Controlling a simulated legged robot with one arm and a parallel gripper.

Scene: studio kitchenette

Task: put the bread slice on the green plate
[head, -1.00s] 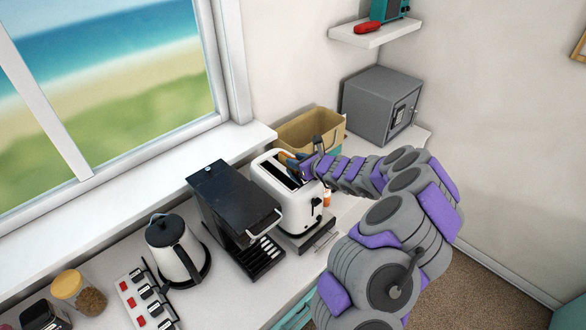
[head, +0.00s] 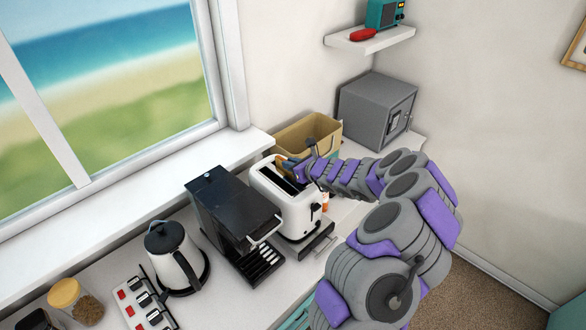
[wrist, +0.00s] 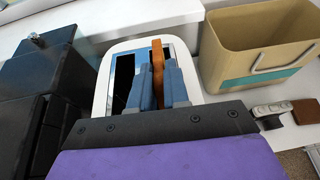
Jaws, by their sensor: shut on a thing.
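The bread slice (wrist: 157,55) is brown and shows edge-on in the wrist view, upright between the two blue fingers of my gripper (wrist: 158,85). My gripper is shut on it. The slice is at the right-hand slot of the white toaster (wrist: 99,92); I cannot tell how deep in the slot it sits. In the head view my gripper (head: 290,165) is over the far part of the toaster (head: 292,211), and only a little of the slice shows there. I see no green plate in either view.
A tan bin (head: 322,131) stands just behind the toaster, and a grey safe (head: 375,108) beyond it. A black coffee machine (head: 225,205) stands close on the toaster's left. A kettle (head: 172,250) and a power strip (head: 140,300) are farther left.

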